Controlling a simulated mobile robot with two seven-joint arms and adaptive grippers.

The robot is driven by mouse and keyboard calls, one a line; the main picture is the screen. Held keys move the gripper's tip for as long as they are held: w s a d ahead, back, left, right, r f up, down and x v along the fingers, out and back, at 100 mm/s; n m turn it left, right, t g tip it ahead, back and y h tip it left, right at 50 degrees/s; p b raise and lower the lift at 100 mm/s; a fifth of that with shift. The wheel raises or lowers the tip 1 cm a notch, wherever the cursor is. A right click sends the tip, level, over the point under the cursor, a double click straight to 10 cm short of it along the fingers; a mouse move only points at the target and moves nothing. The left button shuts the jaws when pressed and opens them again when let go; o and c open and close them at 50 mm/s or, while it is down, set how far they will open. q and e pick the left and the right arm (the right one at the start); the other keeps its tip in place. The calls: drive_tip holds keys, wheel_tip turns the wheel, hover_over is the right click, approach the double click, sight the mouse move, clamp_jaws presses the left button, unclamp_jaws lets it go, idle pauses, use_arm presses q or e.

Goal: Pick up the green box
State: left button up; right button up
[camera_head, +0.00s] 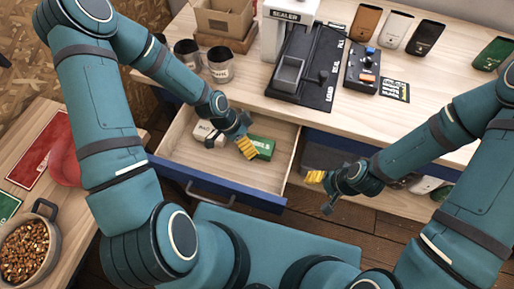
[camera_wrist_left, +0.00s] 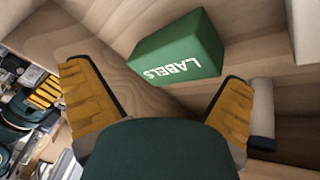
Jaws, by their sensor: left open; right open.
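The green box (camera_head: 262,147) lies in an open wooden drawer in the head view, towards its right side. In the left wrist view the green box (camera_wrist_left: 178,50) shows white lettering reading LABELS, and it sits beyond the fingertips. My left gripper (camera_head: 246,134) is over the drawer, close beside the green box. In the left wrist view its yellow fingers (camera_wrist_left: 160,95) are spread apart with nothing between them. My right gripper (camera_head: 322,186) is open and empty, to the right of the drawer front.
A white box (camera_head: 208,134) lies in the drawer, left of the green one. The drawer (camera_head: 222,186) has raised walls and a blue front. On the counter above stand a sealer (camera_head: 287,25), dark cups and several pouches. A pan of beans (camera_head: 27,248) is at lower left.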

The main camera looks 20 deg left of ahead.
sight(256, 143)
use_arm(q)
drive_tip(key=a+m, duration=0.2)
drive_tip(key=a, duration=0.1)
drive_tip(key=w+a+m+b, duration=0.1)
drive_tip(key=a+m, duration=0.2)
drive_tip(key=w+a+f+m, duration=0.1)
drive_tip(key=a+m, duration=0.1)
drive_tip(key=a, duration=0.1)
drive_tip(key=shift+w+a+g+y+b, duration=0.2)
drive_tip(key=shift+a+g+y+b, duration=0.1)
drive_tip(key=shift+y, duration=0.1)
drive_tip(key=shift+a+m, duration=0.4)
drive_tip(key=shift+m, duration=0.3)
drive_tip(key=d+b, duration=0.2)
drive_tip(key=d, duration=0.9)
drive_tip(key=shift+s+d, duration=0.15)
drive_tip(key=shift+d, duration=0.25)
drive_tip(key=b+x, duration=0.2)
drive_tip(key=x, duration=0.3)
drive_tip(key=shift+a, duration=0.1)
drive_tip(key=shift+f, duration=0.25)
drive_tip(key=c, duration=1.2)
